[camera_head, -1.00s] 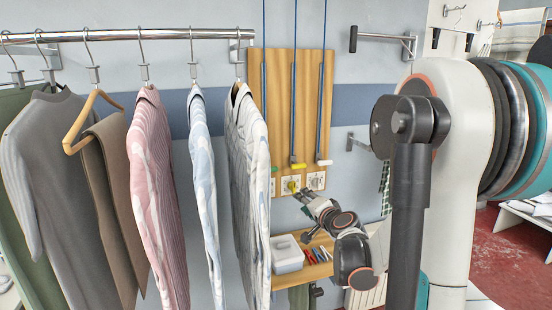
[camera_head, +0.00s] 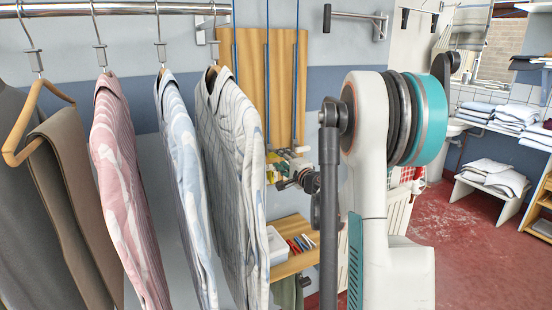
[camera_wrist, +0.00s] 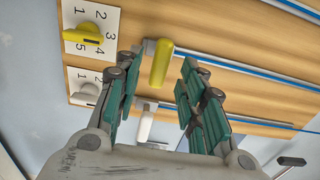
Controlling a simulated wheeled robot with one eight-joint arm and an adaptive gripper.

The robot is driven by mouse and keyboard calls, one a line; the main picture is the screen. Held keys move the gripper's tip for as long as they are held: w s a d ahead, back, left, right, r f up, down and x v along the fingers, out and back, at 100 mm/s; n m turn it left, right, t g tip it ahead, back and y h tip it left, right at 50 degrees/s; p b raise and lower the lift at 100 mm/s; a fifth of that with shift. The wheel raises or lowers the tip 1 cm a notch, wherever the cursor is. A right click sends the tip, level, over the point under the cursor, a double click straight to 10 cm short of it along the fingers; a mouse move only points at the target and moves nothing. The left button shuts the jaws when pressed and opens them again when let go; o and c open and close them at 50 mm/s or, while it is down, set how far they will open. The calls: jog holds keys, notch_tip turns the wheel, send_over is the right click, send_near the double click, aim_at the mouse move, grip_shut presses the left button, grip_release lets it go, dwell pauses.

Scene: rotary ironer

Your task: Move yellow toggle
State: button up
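My gripper is open. A yellow dial knob (camera_wrist: 85,32) sits on a white plate numbered 1 to 5, left of my fingers. In the head view my gripper (camera_head: 290,166) is at the lower part of the wooden board (camera_head: 284,100) and partly covers the handles and dials.
A white handle (camera_wrist: 147,122) and a white knob (camera_wrist: 86,97) are close beside the yellow ones. A wooden shelf (camera_head: 290,262) with pens is below. Hanging shirts (camera_head: 232,150) crowd the left. Red floor (camera_head: 460,240) is open at right.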

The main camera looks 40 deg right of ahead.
aim_at(276, 157)
jog(key=shift+b+x, duration=0.35)
jog(key=shift+x, duration=2)
grip_shut()
